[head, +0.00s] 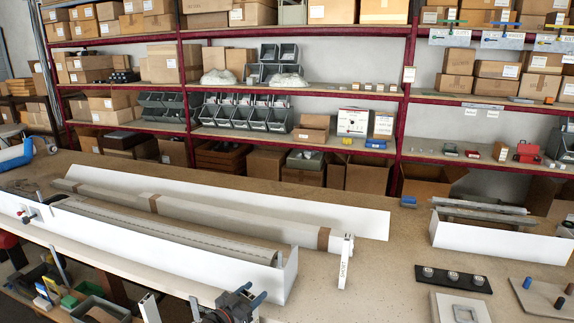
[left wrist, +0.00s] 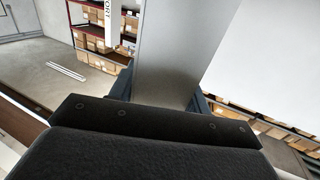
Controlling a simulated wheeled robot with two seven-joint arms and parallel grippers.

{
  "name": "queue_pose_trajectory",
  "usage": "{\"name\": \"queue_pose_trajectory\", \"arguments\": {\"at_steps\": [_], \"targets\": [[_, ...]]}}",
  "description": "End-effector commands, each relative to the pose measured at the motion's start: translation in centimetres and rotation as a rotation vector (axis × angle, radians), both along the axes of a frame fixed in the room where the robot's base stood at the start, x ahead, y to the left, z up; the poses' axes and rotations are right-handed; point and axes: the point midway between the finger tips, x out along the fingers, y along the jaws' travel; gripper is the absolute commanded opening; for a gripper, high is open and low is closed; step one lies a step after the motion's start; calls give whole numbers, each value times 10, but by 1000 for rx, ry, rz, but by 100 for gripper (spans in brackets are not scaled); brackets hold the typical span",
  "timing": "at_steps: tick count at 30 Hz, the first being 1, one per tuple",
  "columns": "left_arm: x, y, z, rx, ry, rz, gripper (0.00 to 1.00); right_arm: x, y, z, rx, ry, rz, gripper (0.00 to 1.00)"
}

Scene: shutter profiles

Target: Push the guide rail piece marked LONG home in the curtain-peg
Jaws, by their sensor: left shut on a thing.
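My left gripper (head: 250,294) is at the bottom of the head view, near the bench's front edge and the right end of the long white box. In the left wrist view, its blue fingers are shut on a wide grey guide rail piece (left wrist: 170,55). No marking shows on that piece, and its far end is out of frame. A white upright piece (head: 345,264) with vertical lettering stands near the box's right end; I cannot read it surely. In the left wrist view, a white label (left wrist: 112,22) ends in "ORT". I cannot identify the curtain-peg. My right gripper is not in view.
The long white box (head: 272,279) holds long profiles (head: 215,222) on the bench. A smaller white box (head: 500,240) with grey bars, a black strip with round knobs (head: 453,277) and a square plate (head: 462,308) stand to the right. Shelves of cartons line the back.

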Motion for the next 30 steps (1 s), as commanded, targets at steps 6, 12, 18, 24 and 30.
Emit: {"name": "queue_pose_trajectory", "arguments": {"at_steps": [6, 12, 18, 24, 30], "targets": [[4, 4, 16, -2, 0, -11, 9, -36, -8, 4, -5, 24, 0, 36], [4, 4, 12, 1, -1, -10, 9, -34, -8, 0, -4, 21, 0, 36], [4, 4, 17, 2, -4, -16, 9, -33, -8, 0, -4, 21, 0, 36], [1, -1, 37, 2, -4, -69, 9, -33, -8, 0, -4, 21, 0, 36], [-1, -7, 64, 3, -6, -132, 9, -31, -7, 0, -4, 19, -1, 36]]}}
